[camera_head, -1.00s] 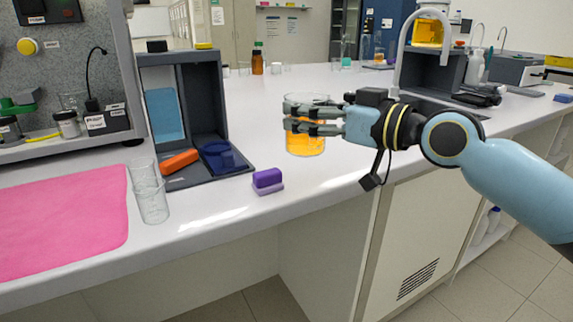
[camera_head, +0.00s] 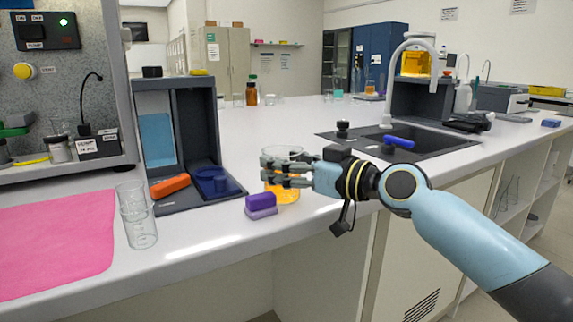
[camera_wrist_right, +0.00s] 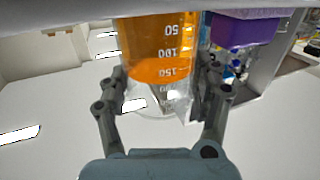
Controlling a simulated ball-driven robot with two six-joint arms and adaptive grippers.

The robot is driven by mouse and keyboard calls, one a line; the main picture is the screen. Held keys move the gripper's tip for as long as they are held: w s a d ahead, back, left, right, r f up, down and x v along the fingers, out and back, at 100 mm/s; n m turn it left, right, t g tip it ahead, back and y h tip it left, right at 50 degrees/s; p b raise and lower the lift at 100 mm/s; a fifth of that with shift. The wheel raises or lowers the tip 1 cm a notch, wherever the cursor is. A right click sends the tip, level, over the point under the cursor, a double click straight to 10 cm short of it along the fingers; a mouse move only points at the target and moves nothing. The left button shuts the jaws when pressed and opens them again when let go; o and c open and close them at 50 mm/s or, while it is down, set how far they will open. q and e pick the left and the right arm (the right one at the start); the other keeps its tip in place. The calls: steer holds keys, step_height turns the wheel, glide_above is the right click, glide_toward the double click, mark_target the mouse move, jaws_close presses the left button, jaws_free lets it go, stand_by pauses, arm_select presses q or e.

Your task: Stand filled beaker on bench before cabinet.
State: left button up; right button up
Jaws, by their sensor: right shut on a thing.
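The filled beaker (camera_head: 284,193) is clear glass with orange liquid and stands out near the front of the bench (camera_head: 330,172). My right gripper (camera_head: 275,172) is shut around it, with its fingers on the beaker's side. In the right wrist view the beaker (camera_wrist_right: 158,55) sits between both fingers of the gripper (camera_wrist_right: 162,95), its printed marks showing. I cannot tell whether its base touches the bench. The grey cabinet (camera_head: 183,140), open at the front, stands to the left of the beaker. My left gripper is not in view.
A purple block (camera_head: 260,205) sits just left of the beaker, at the bench's front edge. Empty glassware (camera_head: 137,215) stands beside a pink mat (camera_head: 55,240). An orange block (camera_head: 170,186) lies in the cabinet's front.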

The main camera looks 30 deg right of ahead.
steer(key=o, duration=1.4)
steer(key=shift+o, duration=0.2)
